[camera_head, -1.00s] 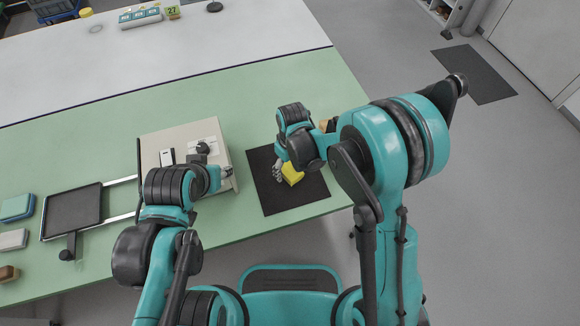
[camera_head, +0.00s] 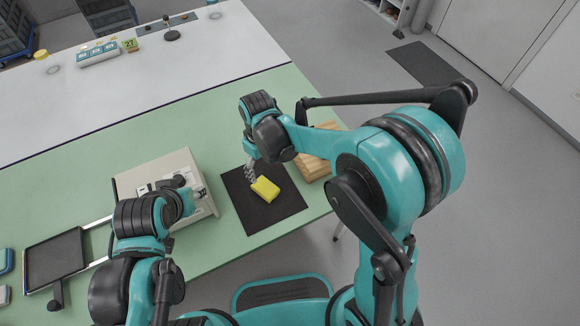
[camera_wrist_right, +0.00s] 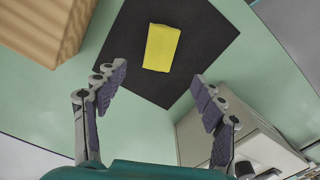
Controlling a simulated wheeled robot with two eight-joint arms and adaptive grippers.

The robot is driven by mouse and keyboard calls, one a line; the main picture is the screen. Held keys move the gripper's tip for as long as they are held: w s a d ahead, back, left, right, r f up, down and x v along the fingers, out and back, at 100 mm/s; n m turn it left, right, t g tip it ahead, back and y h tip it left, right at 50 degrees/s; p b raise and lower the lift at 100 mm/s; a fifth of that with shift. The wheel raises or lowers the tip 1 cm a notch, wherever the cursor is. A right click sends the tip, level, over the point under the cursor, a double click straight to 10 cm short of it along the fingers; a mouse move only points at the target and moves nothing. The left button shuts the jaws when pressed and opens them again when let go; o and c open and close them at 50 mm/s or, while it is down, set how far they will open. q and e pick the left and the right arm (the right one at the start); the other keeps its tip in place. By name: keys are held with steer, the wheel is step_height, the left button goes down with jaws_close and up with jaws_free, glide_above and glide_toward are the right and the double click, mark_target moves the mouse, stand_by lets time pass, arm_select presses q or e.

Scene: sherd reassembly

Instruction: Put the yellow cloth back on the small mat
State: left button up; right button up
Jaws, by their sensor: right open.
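The yellow cloth (camera_head: 265,189) lies on the small dark mat (camera_head: 262,213), near the mat's middle. In the right wrist view the cloth (camera_wrist_right: 161,47) is a folded yellow block on the dark mat (camera_wrist_right: 203,38), with mat showing around it. My right gripper (camera_head: 252,172) is just beyond the cloth in the head view. In the wrist view its fingers (camera_wrist_right: 158,84) are spread wide, empty and apart from the cloth. My left gripper (camera_head: 192,193) is over the beige box's right side; its fingers are too small to read.
A beige box (camera_head: 160,172) stands left of the mat, with a black tray (camera_head: 54,258) farther left. A wooden block or crate (camera_head: 314,160) stands at the mat's right and also shows in the wrist view (camera_wrist_right: 45,25). The green table beyond the mat is clear.

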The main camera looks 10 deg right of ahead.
steer(key=s+d+r+m+t, duration=0.3)
steer(key=s+d+r, duration=0.3)
steer(key=d, duration=0.2)
steer(key=s+d+r+m+t, duration=0.4)
steer(key=s+d+r+m, duration=0.1)
steer(key=d, duration=0.4)
steer(key=shift+s+d+r, duration=0.25)
steer(key=shift+s+r, duration=0.1)
steer(key=shift+s, duration=0.15)
